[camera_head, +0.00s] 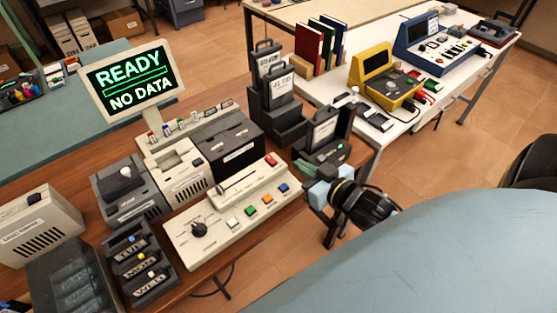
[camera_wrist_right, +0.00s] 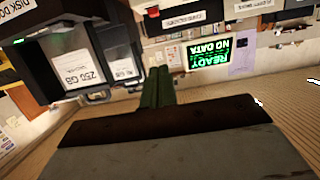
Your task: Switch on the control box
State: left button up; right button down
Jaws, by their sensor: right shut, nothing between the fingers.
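The control box is most likely the beige console (camera_head: 215,218) in the middle of the head view. It has a black rotary knob (camera_head: 199,229), a row of coloured buttons (camera_head: 257,205), a slot and a small red switch (camera_head: 271,160) near its far right end. Whether that switch is on or off is too small to tell. My right gripper (camera_head: 308,174) is just right of the console's far right end, apart from the red switch. Its fingers (camera_wrist_right: 158,88) are shut together and empty in the wrist view. My left gripper is not in view.
A monitor (camera_head: 128,82) reads "READY NO DATA". A dark disk dock (camera_head: 325,150) with a green light stands close behind my right gripper. Dark disk holders (camera_head: 275,115) stand behind it. A white table (camera_head: 460,75) holds a yellow device (camera_head: 375,75).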

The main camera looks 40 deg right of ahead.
send_over(278, 168)
notch_tip(278, 168, down, 2)
jog(key=shift+f+b, duration=0.15)
jog(key=shift+b, duration=0.15)
notch_tip(278, 168, down, 3)
jog(key=shift+r+b, duration=0.1)
jog(key=shift+b, duration=0.25)
jog(key=shift+f, duration=0.65)
